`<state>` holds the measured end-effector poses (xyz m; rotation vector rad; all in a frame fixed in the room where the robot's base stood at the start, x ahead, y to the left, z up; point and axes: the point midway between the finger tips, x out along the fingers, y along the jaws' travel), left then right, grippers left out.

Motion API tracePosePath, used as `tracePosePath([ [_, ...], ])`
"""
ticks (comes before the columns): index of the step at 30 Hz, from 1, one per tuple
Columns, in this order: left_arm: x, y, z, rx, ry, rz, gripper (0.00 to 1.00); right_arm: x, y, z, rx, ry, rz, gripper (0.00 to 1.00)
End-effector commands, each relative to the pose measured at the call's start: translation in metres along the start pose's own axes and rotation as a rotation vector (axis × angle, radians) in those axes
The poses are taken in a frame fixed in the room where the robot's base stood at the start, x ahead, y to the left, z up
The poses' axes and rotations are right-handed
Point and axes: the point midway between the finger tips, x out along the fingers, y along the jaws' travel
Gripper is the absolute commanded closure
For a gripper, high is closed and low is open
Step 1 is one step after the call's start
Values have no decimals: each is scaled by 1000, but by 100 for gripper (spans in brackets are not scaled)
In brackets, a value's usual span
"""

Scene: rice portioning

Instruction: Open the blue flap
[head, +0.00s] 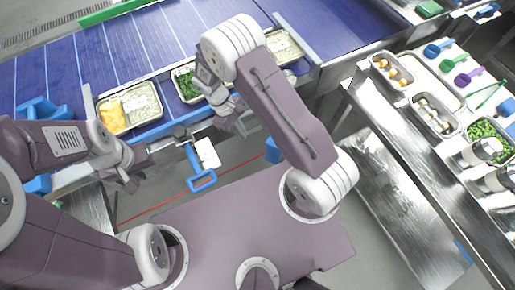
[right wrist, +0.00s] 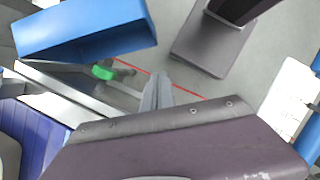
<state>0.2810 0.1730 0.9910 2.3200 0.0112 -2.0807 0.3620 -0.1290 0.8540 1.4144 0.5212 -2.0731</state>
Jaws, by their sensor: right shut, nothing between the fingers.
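A blue frame-like part with a loop end (head: 203,180) hangs at the conveyor's near edge, beside a white card (head: 208,153); I cannot tell for sure that it is the flap. My right gripper (head: 238,122) is above the conveyor edge, up and right of the blue loop. In the right wrist view its fingers (right wrist: 157,92) are shut and empty, pointing toward the floor. A blue box-like part (right wrist: 85,30) is at upper left there, apart from the fingers. My left gripper (head: 132,178) is left of the blue loop, apart from it; its opening is unclear.
Food trays (head: 128,109) stand along the near edge of the blue conveyor (head: 135,45). A steel counter (head: 400,120) with food pans and scoops is at right. Grey floor lies below the conveyor edge, with a red line (head: 160,205) on it.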

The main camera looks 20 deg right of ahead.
Motion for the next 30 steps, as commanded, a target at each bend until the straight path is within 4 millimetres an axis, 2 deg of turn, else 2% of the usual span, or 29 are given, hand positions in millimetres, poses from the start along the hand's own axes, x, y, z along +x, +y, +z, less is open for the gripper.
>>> tracePosePath([
  [14,-6,0,-1,0,0,0,78,98,-1,2,0,-4,-3,100],
  [16,-14,0,-2,0,0,0,78,97,0,17,1,-4,-3,100],
  [21,-18,0,-2,0,0,0,78,106,0,33,2,-1,-1,100],
  [30,-18,0,-2,0,0,0,78,109,0,38,1,1,-1,100],
])
